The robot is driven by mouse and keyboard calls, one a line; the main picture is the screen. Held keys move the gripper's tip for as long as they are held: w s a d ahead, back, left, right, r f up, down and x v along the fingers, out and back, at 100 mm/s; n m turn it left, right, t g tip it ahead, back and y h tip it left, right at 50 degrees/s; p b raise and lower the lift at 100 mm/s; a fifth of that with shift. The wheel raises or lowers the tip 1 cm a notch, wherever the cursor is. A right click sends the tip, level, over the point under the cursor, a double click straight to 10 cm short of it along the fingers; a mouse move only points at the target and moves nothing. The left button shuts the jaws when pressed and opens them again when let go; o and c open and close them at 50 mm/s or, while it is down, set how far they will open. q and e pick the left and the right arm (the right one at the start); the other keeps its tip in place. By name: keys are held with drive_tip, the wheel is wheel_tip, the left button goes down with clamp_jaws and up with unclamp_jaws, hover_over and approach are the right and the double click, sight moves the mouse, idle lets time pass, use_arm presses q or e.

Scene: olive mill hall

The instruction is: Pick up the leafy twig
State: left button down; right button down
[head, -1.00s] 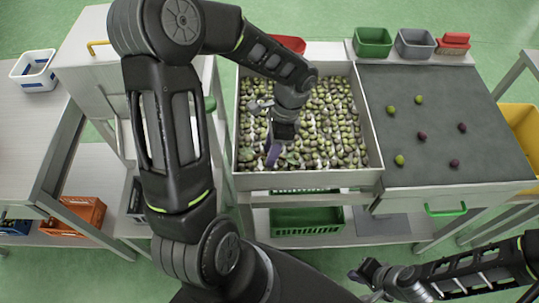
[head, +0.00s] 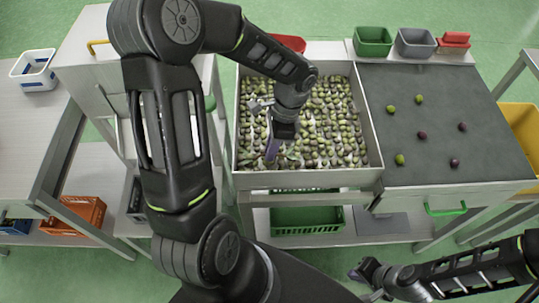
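A leafy twig (head: 292,155) lies on the olives near the front of the wide metal tray (head: 310,181); only a few of its green leaves show beside my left gripper. My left gripper (head: 271,156) points down into the tray, its fingertips at olive level next to the twig. The fingers are seen edge-on, so I cannot tell if they are open or closed on the twig's stem. My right gripper (head: 360,274) hangs low at the bottom right, away from the tray, and its fingers are too small to judge.
A dark belt (head: 435,120) with several loose olives lies right of the tray. Green (head: 373,40) and grey (head: 414,42) bins and a red box (head: 453,40) stand behind it. A green crate (head: 307,219) sits under the tray; a white basket (head: 35,70) is far left.

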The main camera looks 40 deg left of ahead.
use_arm(q)
drive_tip(key=shift+r, duration=0.1)
idle(0.6)
wheel_tip(320, 180, up, 10)
idle(0.4)
drive_tip(key=shift+w, duration=0.1)
idle(0.4)
